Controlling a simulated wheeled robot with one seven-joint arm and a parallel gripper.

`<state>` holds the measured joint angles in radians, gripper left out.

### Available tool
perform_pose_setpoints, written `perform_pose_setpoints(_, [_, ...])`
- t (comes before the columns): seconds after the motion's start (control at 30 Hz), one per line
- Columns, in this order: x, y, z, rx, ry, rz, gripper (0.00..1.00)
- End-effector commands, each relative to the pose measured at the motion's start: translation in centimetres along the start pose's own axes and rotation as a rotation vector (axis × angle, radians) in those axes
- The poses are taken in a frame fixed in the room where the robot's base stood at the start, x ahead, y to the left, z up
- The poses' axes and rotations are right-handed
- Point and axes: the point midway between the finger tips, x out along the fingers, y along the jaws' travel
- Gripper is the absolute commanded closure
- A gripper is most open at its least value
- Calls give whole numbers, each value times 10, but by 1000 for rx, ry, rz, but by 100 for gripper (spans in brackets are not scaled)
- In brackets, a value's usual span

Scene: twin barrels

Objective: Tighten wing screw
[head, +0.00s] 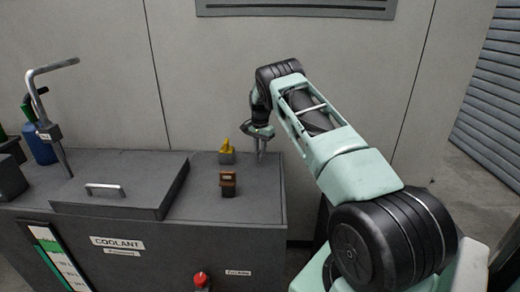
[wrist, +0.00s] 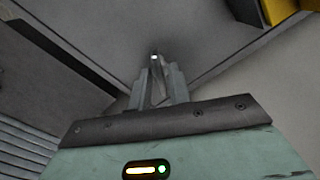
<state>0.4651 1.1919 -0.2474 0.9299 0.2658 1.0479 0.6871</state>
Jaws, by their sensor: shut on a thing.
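My gripper (head: 260,157) points down over the back right part of the dark grey coolant cabinet top (head: 205,205). In the wrist view its two grey fingers (wrist: 155,68) come together at a small bright metal piece (wrist: 155,57). The fingers are shut on this piece, and they hide most of it. It looks to be the wing screw, but its wings cannot be made out. Left of my gripper in the head view, apart from it, is a yellow piece (head: 227,145) on a small grey block.
A lid with a handle (head: 105,189) covers the cabinet's left part. A bent metal pipe (head: 54,140) rises at the left. The wall (head: 200,80) is close behind my gripper. A red button (head: 201,279) is on the front.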

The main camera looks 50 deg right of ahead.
Motion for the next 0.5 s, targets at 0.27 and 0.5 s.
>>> perform_pose_setpoints(0.27, [-5, -2, -1, 260, 6, -7, 100])
perform_pose_setpoints(0.5, [-5, -2, -2, 487, 6, -8, 100])
